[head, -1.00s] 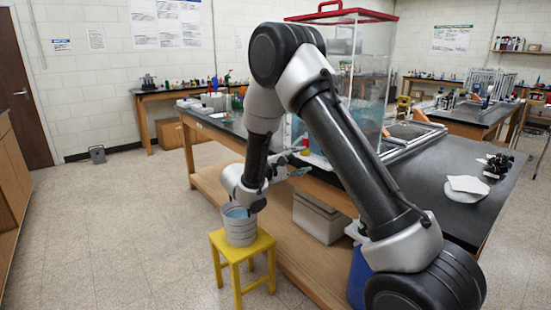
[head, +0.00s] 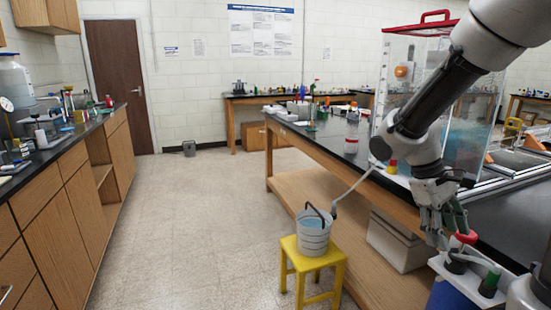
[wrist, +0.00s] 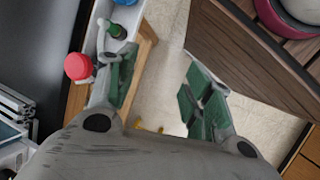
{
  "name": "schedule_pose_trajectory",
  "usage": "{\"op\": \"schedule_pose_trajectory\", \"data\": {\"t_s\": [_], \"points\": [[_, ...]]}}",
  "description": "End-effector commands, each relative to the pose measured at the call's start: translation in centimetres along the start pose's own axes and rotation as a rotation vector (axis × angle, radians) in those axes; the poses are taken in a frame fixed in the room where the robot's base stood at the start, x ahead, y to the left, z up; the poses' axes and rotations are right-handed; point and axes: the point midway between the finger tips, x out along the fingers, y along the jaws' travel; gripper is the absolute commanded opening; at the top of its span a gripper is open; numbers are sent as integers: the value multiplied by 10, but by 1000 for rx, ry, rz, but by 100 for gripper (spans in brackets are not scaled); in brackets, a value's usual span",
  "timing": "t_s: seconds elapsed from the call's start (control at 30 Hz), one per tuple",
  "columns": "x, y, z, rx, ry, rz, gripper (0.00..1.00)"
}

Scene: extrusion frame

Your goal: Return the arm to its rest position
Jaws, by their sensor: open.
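My gripper (head: 440,212) hangs at the right of the head view, in front of the bench edge. Its green-padded fingers are apart in the wrist view (wrist: 160,88), with nothing between them but a view down to the floor. My arm reaches down to it from the upper right. Close beside the gripper is a white holder (head: 467,270) with dark green items and a red-topped item (head: 467,237); the red top also shows left of the fingers in the wrist view (wrist: 78,66).
A grey bucket (head: 313,236) of bluish liquid stands on a yellow stool (head: 313,262), a pale tube beside it. The black bench (head: 318,138) carries a clear red-framed tank (head: 468,125). Wooden cabinets (head: 70,195) line the left. The floor (head: 205,210) between is clear.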

Motion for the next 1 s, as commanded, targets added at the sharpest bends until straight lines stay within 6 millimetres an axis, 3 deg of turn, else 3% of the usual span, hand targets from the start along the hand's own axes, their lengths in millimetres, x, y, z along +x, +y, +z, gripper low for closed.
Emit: {"op": "schedule_pose_trajectory", "data": {"t_s": [0.3, 0.5, 0.7, 1.0], "points": [[-47, -35, 67, 291, 446, -284, 51], [-69, -28, 100, 393, 622, -289, 51], [-78, -21, 113, 435, 685, -274, 51], [-77, -20, 112, 438, 680, -274, 51]]}}
